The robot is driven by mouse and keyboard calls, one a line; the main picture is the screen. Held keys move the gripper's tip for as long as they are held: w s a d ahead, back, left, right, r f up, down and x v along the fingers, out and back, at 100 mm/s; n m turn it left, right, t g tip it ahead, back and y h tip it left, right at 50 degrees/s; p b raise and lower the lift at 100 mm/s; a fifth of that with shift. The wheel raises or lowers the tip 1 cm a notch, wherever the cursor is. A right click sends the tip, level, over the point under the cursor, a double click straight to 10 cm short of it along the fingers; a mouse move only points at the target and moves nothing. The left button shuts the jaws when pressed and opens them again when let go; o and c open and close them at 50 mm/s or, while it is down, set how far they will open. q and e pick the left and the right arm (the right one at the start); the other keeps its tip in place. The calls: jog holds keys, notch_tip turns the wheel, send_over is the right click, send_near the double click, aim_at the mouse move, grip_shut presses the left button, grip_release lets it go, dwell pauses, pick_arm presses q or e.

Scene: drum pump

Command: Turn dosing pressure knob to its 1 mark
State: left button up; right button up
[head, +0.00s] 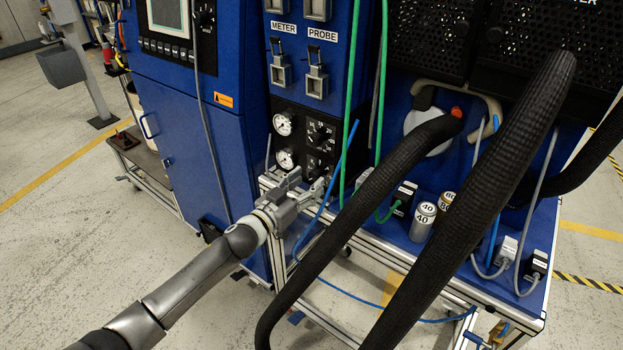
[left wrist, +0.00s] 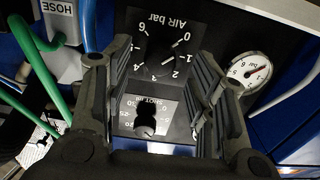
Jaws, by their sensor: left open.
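The control panel shows a dark AIR bar knob (left wrist: 160,48) with a 0 to 6 scale, printed upside down in the left wrist view. I take it as the dosing pressure knob; its pointer is too dark to read. A SHOT ml knob (left wrist: 145,116) sits below it in that view. In the head view, the lower knob (head: 314,164) is partly hidden behind my gripper. My left gripper (head: 318,188) is open in front of the panel. In the left wrist view its fingers (left wrist: 164,68) stand apart, on either side of the knobs; contact is not visible.
Two round gauges, upper (head: 283,124) and lower (head: 284,160), sit left of the knobs. A blue hose (head: 343,160) and green hoses (head: 347,100) hang right of the panel. Thick black hoses (head: 480,190) cross the front. A metal frame rail (head: 400,256) runs below.

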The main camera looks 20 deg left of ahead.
pick_arm(q)
jog(key=shift+x, duration=1.35)
jog(key=c, duration=1)
jog(key=shift+m, duration=0.4)
jog(key=m, duration=0.3)
jog(key=shift+m, duration=2.6)
